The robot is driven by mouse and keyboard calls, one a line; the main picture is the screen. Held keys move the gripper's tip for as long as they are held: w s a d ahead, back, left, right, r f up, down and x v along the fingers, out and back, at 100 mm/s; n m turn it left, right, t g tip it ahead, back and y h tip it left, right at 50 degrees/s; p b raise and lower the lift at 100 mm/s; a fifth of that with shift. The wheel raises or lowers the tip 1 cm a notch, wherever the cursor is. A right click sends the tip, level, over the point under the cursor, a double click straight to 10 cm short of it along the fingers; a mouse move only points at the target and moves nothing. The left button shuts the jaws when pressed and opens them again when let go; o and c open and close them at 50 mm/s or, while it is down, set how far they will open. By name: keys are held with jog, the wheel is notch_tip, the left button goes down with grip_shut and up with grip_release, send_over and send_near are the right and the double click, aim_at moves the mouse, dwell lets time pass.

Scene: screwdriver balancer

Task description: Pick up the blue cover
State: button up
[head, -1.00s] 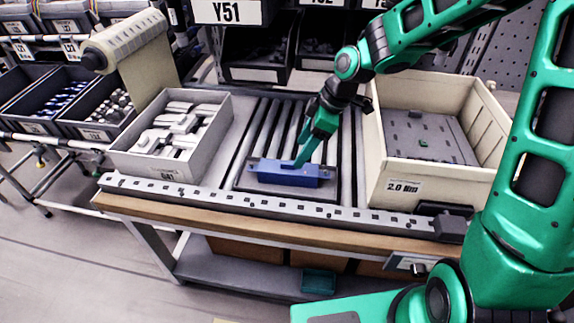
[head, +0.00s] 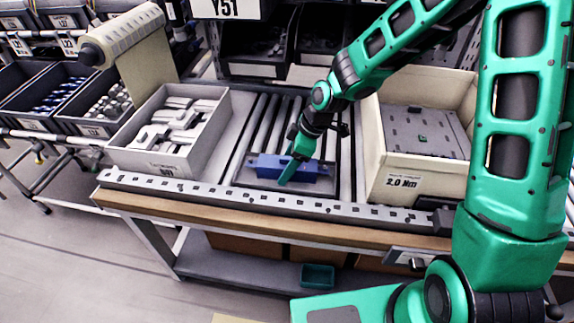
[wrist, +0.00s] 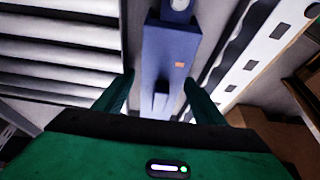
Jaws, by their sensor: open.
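The blue cover (head: 268,165) is a long blue block lying in a shallow dark tray (head: 239,181) on the roller conveyor. In the wrist view my gripper (wrist: 160,95) is open, with one green finger on each side of the cover. I cannot tell whether the fingers touch it. One finger hides part of the cover in the head view.
A grey box of white parts (head: 218,125) stands left of the tray. A beige box labelled 2.0 Nm (head: 385,165) stands to the right. A raised grey rail (head: 250,203) runs along the front edge. Rollers (head: 262,118) lie bare behind the tray.

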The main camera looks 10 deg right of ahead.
jog(key=c, duration=1.3)
jog(key=shift+o, duration=0.2)
jog(key=shift+r, duration=0.15)
